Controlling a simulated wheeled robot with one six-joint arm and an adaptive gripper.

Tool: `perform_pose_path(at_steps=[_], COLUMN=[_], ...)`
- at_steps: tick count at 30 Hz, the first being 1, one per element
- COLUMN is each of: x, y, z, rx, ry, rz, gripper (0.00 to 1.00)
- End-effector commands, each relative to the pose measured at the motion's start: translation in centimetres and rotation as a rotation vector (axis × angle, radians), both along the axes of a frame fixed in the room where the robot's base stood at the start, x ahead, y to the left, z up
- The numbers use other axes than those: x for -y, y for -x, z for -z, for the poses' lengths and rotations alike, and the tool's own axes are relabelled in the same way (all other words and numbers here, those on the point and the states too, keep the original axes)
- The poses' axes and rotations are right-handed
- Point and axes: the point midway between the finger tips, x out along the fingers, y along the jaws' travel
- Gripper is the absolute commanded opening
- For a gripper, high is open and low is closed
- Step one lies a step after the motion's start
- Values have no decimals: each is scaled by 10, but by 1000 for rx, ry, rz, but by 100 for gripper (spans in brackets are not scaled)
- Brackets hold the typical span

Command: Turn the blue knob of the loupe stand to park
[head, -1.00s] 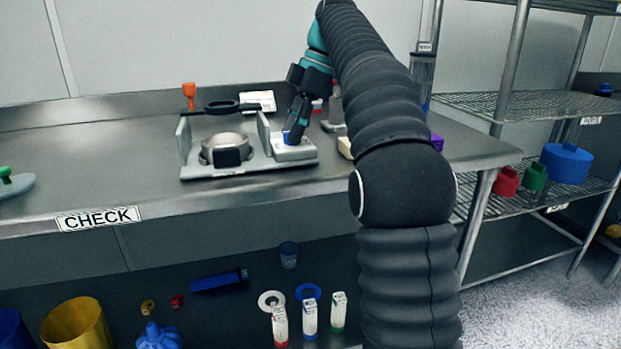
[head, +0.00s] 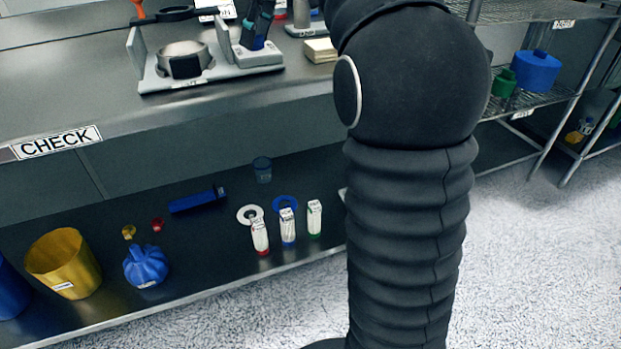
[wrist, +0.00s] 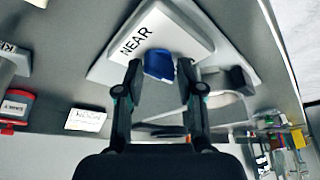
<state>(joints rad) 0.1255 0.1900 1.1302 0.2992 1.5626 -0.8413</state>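The loupe stand (head: 216,76) is a grey base with upright plates and a round metal cup holding a black block, on the steel bench. Its blue knob (head: 258,45) sits on a raised block at the right end; in the wrist view the blue knob (wrist: 158,66) is beside the printed word NEAR. My gripper (head: 259,28) points down at the knob. In the wrist view my gripper (wrist: 160,68) has one finger on each side of the knob, with a narrow gap at the right finger. Whether the left finger touches it is unclear. Any other position marks are hidden.
A pale block (head: 320,50) lies right of the stand. The lower shelf holds a gold bucket (head: 64,263) and several small containers. The bench front left of the stand is clear.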

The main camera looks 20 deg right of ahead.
Motion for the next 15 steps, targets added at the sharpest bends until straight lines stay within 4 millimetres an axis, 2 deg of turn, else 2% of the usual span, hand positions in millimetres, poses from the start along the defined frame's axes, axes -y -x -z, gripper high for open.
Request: perform_pose_path(at_steps=[15], x=[-3], y=[1], z=[0], rx=[0], ry=[1], rz=[464], gripper=[38])
